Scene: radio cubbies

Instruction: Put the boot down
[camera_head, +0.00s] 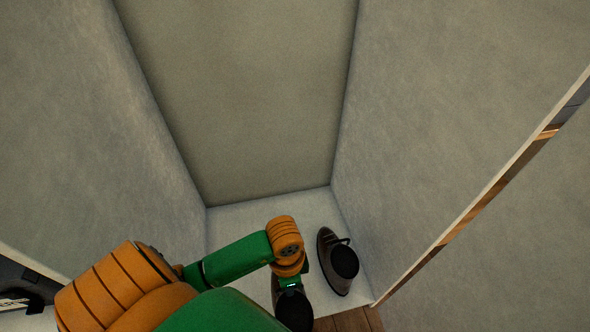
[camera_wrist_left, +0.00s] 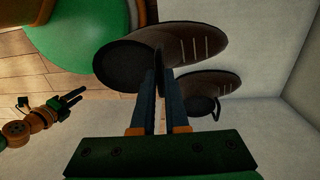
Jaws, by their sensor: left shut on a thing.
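A dark brown boot (camera_head: 293,308) with a black opening is at the front edge of the cubby floor in the head view, partly hidden by my left gripper (camera_head: 290,284). In the left wrist view my left gripper (camera_wrist_left: 158,62) is shut on this boot (camera_wrist_left: 195,45), its fingers at the boot's edge by the opening. I cannot tell whether the boot touches the floor. A matching second boot (camera_head: 338,262) stands to its right on the cubby floor, apart from the gripper; it also shows in the left wrist view (camera_wrist_left: 205,83). My right gripper (camera_wrist_left: 72,98) shows small at the left, open and empty.
The cubby has a pale floor (camera_head: 240,215) and tall grey side walls (camera_head: 400,150), with the right wall close to the second boot. Wooden flooring (camera_head: 350,320) lies in front. A dark object (camera_head: 25,290) is at the lower left.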

